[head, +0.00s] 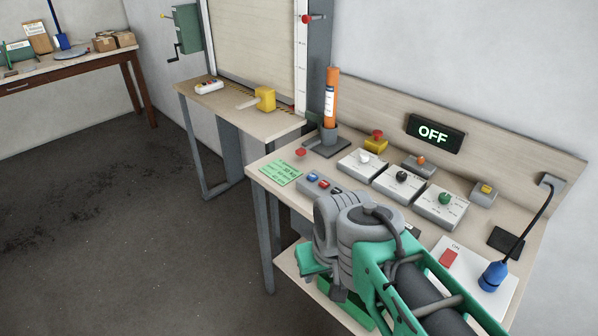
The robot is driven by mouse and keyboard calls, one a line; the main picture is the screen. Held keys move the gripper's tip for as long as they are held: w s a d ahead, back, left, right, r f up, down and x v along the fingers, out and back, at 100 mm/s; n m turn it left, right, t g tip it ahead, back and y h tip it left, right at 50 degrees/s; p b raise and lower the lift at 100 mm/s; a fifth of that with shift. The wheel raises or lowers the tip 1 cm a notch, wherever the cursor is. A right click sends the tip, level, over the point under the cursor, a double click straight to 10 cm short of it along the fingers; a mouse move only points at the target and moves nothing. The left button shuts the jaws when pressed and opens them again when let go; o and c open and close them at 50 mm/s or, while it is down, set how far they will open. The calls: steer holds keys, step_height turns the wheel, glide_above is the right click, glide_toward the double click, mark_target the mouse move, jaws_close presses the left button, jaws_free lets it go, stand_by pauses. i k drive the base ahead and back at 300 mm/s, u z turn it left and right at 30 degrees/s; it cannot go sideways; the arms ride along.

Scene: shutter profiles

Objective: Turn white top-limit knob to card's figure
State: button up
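The white knob (364,156) sits on the leftmost of three light dial boxes on the bench. The green card (280,172) lies flat at the bench's left front edge; its writing is too small to read. My gripper (326,285) is low at the front of the bench, partly hidden by my own arm, and well apart from the white knob. I cannot tell whether its fingers are open or shut. The white knob's pointer setting is too small to read.
Black (402,176) and green knobs (445,198) stand right of the white one. A red-topped yellow button (376,141), an orange cylinder on a stand (330,100) and a blue plug (493,276) are nearby. An OFF sign (434,133) shows behind. Open floor lies left.

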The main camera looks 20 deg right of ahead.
mark_target(364, 158)
steer(key=u, duration=0.7)
steer(key=i, duration=1.1)
